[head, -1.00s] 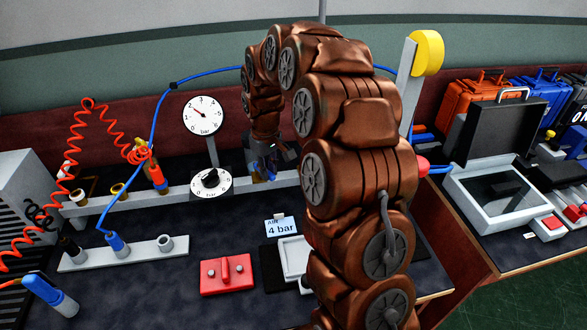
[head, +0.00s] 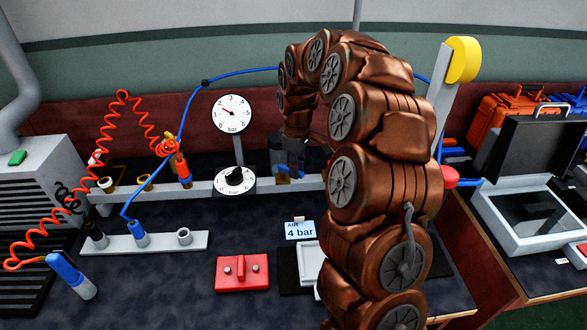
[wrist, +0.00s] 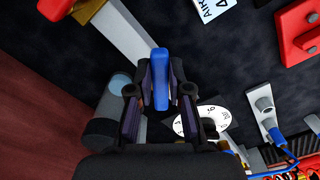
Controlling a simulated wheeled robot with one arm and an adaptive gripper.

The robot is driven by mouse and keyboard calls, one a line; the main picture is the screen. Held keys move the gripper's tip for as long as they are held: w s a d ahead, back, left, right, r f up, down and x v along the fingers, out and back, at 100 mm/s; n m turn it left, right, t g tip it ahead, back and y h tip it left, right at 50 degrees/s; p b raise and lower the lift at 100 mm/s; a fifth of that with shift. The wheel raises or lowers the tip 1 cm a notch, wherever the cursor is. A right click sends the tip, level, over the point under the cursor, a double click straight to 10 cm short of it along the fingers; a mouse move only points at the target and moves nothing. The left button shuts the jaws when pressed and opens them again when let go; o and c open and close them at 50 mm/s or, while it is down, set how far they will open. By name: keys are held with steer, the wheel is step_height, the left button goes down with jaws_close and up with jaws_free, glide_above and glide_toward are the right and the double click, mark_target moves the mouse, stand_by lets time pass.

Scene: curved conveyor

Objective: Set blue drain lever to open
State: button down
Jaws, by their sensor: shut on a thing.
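The blue drain lever (wrist: 160,80) shows in the wrist view, upright in the picture between the two fingers. My gripper (wrist: 159,92) is shut on it, with a dark finger pad against each side. In the head view my gripper (head: 288,165) is at the rail, just right of the regulator dial, and my arm hides part of that area. A grey cylinder with a bluish top (wrist: 112,112) stands beside the left finger in the wrist view. The lever's base and its open or closed mark cannot be made out.
The rail (head: 202,192) carries a regulator dial (head: 236,178) under a round bar gauge (head: 231,112). Blue and red hoses loop at the left. A red block (head: 243,273) and a 4 bar card (head: 300,230) lie in front. The dark bench between has free room.

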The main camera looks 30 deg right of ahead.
steer(key=c, duration=1.1)
jaws_free()
step_height(320, 180, up, 12)
